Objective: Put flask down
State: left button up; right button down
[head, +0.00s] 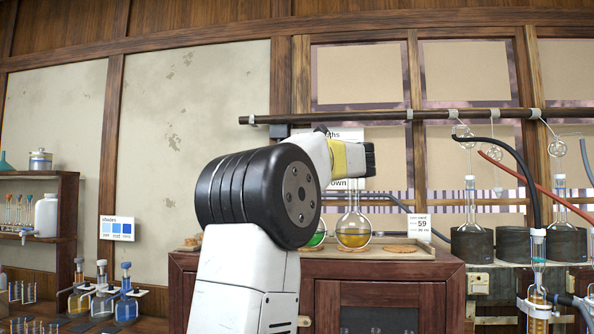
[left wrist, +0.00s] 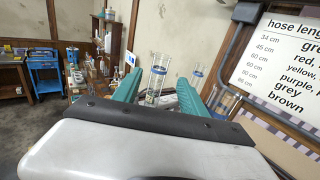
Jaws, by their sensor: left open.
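A round glass flask with yellow liquid (head: 353,232) stands upright on the wooden cabinet top, its long neck rising to my left gripper. My left gripper (head: 368,158) is beside the top of that neck, and its arm covers part of the view. In the left wrist view its teal fingers are apart, with a clear glass neck with a blue band (left wrist: 158,72) between them. I cannot tell whether they touch it. A flask with green liquid (head: 319,236) stands just left, partly hidden by my arm. My right gripper is not in view.
An empty cork ring (head: 400,248) lies right of the yellow flask. A small label card (head: 419,226) stands beyond it. Heating mantles (head: 471,243) with glassware and hoses are at the right. A horizontal rail (head: 430,114) runs above the cabinet.

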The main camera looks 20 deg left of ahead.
pick_arm(q)
jog(key=shift+s+d, duration=0.2)
jog(key=shift+d, duration=0.1)
jog(key=shift+f, duration=0.1)
jog(key=s+f+n+h, duration=0.3)
jog(key=s+f+h, duration=0.1)
jog(key=f, duration=0.4)
jog(key=s+f+n+h, duration=0.3)
jog(key=s+f+h, duration=0.15)
jog(key=f, duration=0.45)
jog(key=s+d+f+n+g+h, duration=0.1)
jog(key=s+d+f+n+h, duration=0.9)
jog(key=s+d+f+n, duration=0.6)
jog(key=s+d+f, duration=0.3)
jog(key=s, duration=0.2)
jog(key=shift+s+d+f, duration=0.25)
jog(key=shift+d+f, duration=0.05)
jog(key=shift+d, duration=0.1)
